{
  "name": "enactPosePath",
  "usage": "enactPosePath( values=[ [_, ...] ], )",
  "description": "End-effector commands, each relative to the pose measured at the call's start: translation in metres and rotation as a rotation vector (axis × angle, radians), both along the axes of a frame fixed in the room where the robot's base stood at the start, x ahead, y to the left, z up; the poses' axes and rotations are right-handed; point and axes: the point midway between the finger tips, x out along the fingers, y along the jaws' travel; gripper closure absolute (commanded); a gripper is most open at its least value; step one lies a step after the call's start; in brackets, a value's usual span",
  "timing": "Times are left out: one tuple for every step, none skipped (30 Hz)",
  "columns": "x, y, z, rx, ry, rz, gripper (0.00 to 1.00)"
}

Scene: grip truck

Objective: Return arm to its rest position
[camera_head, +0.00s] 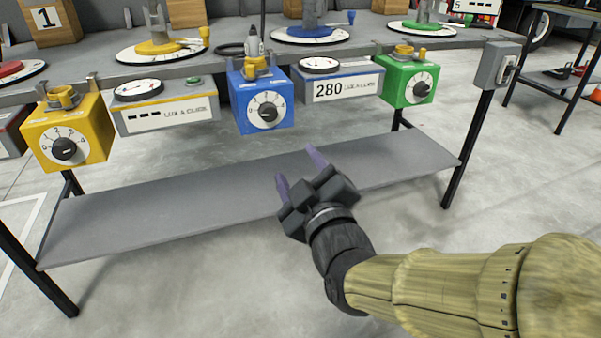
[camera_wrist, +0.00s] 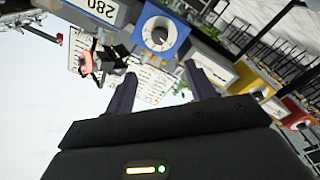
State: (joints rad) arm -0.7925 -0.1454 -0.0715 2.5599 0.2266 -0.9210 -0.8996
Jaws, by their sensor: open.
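My gripper (camera_head: 299,171) is open and empty, its two purple fingers apart. In the head view it is in front of the workbench, over the lower shelf, below the blue dial box (camera_head: 262,103). My arm (camera_head: 440,285) reaches in from the lower right. In the wrist view the fingers (camera_wrist: 165,90) point toward the tilted bench front, with the blue dial box (camera_wrist: 163,33) beyond them. No object shows between the fingers.
The bench also carries a yellow dial box (camera_head: 90,130), a green dial box (camera_head: 408,84) and a display reading 280 (camera_head: 335,88). A bare lower shelf (camera_head: 150,215) spans the dark legs. A grey switch box (camera_head: 494,65) is at the right corner. Floor in front is clear.

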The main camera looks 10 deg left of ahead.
Motion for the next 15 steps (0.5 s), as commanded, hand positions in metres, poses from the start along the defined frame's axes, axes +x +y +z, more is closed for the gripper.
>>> enactPosePath(
  values=[
    [0.000,0.000,0.000,0.000,0.000,0.000,0.45],
    [0.000,0.000,0.000,0.000,0.000,0.000,0.45],
    [0.000,0.000,0.000,0.000,0.000,0.000,0.45],
    [0.000,0.000,0.000,0.000,0.000,0.000,0.45],
    [0.000,0.000,0.000,0.000,0.002,-0.001,0.45],
    [0.001,-0.001,0.000,-0.001,0.008,-0.003,0.45],
    [0.003,-0.002,0.000,-0.003,0.019,-0.007,0.45],
    [0.005,-0.004,0.000,-0.004,0.036,-0.010,0.45],
    [0.008,-0.008,-0.001,-0.005,0.065,-0.017,0.45],
    [0.012,-0.012,-0.003,-0.007,0.095,-0.027,0.45],
    [0.015,-0.016,-0.005,-0.008,0.132,-0.037,0.45],
    [0.020,-0.024,-0.008,-0.008,0.189,-0.056,0.45],
    [0.024,-0.031,-0.012,-0.008,0.240,-0.072,0.45],
    [0.028,-0.038,-0.015,-0.008,0.295,-0.091,0.45],
    [0.032,-0.050,-0.021,-0.003,0.373,-0.122,0.45]
  ],
)
